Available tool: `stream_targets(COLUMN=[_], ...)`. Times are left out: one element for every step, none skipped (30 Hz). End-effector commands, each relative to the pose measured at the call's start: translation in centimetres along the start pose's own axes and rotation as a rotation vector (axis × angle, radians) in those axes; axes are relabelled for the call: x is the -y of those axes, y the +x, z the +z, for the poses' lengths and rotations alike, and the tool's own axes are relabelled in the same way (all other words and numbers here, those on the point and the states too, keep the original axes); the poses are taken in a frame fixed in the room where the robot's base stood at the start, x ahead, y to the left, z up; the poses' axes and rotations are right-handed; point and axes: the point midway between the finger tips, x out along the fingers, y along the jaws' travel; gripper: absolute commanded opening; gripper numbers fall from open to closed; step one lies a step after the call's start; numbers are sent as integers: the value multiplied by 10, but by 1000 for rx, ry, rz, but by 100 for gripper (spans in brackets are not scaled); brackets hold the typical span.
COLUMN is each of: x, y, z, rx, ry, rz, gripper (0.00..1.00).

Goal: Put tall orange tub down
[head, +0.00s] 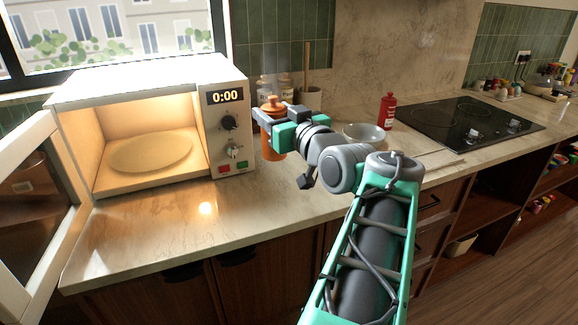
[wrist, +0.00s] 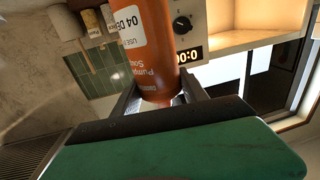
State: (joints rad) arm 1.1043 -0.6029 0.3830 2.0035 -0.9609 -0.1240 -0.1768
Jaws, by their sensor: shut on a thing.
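The tall orange tub (head: 272,148) is upright in the head view, just right of the microwave's control panel. It has an orange lid and steam shows above it. My gripper (head: 268,115) is shut on its upper part. In the wrist view the tub (wrist: 150,50) sits between the two fingers (wrist: 160,98), with a white label and printed text facing the camera. I cannot tell whether its base touches the counter (head: 240,205).
The microwave (head: 226,170) stands at the left, lit inside, its door (head: 40,200) wide open over the counter edge. A bowl (head: 364,135), a red bottle (head: 387,110) and a cooktop (head: 470,122) are to the right. Jars (head: 287,88) stand behind the tub. Counter in front is clear.

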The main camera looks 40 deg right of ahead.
Motion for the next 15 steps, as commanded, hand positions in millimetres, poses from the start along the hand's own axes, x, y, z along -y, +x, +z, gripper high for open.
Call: stream_targets(x=[-7, -12, -21, -28, -36, -46, -54, -61, -71, -78, -83, -89, -94, -98, -103], y=[4, 7, 13, 17, 22, 28, 33, 37, 44, 48, 51, 55, 58, 61, 64], z=[3, 6, 11, 14, 19, 24, 28, 32, 37, 41, 50, 60, 67, 72, 79], rx=[2, 2, 4, 4, 4, 4, 4, 3, 3, 3, 3, 4, 3, 2, 1], ry=[5, 6, 9, 9, 9, 9, 9, 9, 9, 9, 9, 10, 9, 7, 7], rz=[1, 0, 0, 1, 2, 2, 3, 4, 3, 3, 3, 4, 4, 5, 5], gripper=[0, 0, 0, 0, 0, 0, 0, 0, 0, 0, 0, 0, 0, 0, 0])
